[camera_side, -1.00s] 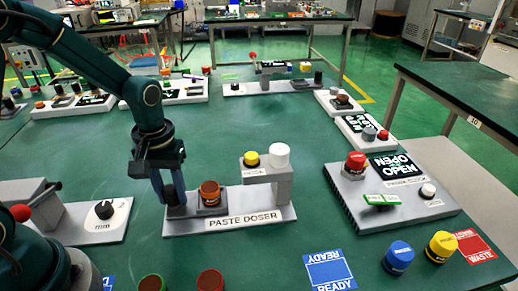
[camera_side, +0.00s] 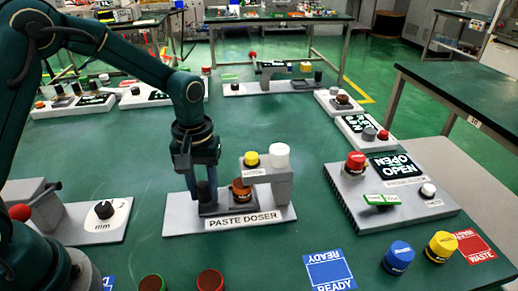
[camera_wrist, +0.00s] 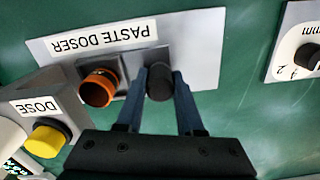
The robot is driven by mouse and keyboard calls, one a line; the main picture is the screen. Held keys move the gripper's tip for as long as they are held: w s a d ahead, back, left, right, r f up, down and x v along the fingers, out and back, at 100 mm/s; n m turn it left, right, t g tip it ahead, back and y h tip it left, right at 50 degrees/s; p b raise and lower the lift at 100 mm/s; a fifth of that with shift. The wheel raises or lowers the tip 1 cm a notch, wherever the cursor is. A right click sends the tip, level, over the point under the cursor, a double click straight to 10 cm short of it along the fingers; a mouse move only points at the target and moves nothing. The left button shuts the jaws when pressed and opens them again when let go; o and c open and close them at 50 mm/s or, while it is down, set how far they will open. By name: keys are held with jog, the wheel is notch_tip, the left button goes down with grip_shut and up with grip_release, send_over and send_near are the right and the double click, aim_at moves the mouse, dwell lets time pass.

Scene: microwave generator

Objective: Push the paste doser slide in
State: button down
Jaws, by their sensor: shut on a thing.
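The paste doser (camera_side: 250,222) is a grey plate labelled PASTE DOSER, with a raised head carrying a yellow button (camera_side: 251,159) and a white cap (camera_side: 280,156). Its slide (camera_side: 212,208) is a dark grey block bearing an orange-brown cup (camera_side: 241,188), which stands close to the head, its far edge near the overhang. My gripper (camera_side: 207,192) is shut on the dark slide knob, left of the cup. In the wrist view the fingers (camera_wrist: 160,82) stand on either side of the black round knob (camera_wrist: 159,82), and the cup (camera_wrist: 98,87) is beside it.
A station with a green switch and an OPEN display (camera_side: 395,165) stands to the right. A dial station (camera_side: 104,210) is at the left.

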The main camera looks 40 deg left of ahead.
aim_at(221, 200)
jog(key=shift+w+d, duration=1.1)
jog(key=shift+w, duration=0.1)
jog(key=c, duration=0.5)
grip_release()
jog(key=shift+c, duration=0.2)
notch_tip(221, 200, up, 5)
jog(key=shift+r, duration=0.1)
jog(key=shift+s, duration=0.1)
